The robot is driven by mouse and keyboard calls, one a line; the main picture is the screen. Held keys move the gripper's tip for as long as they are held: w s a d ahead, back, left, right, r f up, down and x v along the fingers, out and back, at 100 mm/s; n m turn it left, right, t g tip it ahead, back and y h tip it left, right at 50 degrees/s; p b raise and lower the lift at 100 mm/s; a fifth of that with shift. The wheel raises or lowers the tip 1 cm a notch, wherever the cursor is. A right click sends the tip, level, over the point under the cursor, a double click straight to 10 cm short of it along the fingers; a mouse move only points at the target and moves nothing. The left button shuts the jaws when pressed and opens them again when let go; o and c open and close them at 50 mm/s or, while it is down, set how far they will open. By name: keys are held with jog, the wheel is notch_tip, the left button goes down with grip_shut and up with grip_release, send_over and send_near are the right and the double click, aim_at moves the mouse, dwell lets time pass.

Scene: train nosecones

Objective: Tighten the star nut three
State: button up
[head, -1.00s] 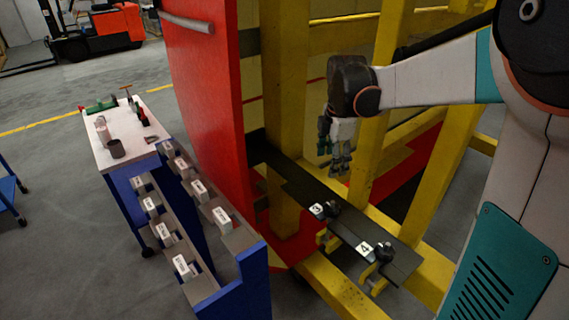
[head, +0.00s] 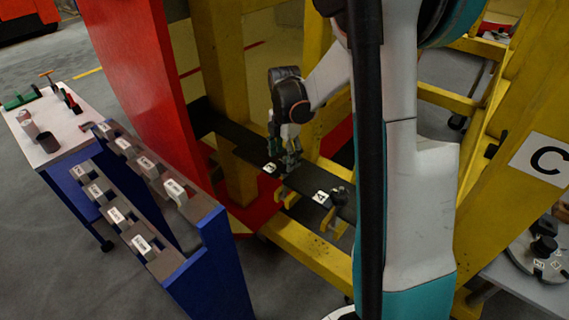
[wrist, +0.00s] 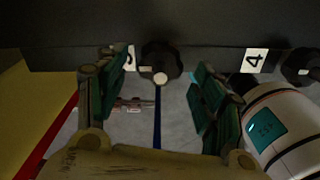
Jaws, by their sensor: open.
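Star nut three (wrist: 160,62) is a dark lobed knob with a pale centre on the black bar. In the wrist view it sits between the tips of my open gripper (wrist: 157,85), one green finger on each side. I cannot tell whether they touch it. The left finger partly covers the "3" label (wrist: 130,58). In the head view my gripper (head: 290,162) is down at the bar (head: 230,150), beside the "3" label (head: 269,168), and hides the nut.
Star nut four (head: 339,195) and its "4" label (head: 320,197) stand nearby on the bar. Yellow frame posts (head: 222,80) and a red panel (head: 130,90) surround the spot. A blue rack (head: 215,265) and a white-topped cart (head: 60,130) stand at left.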

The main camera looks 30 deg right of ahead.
jog(key=shift+f, duration=1.45)
jog(key=c, duration=1)
jog(key=shift+c, duration=0.2)
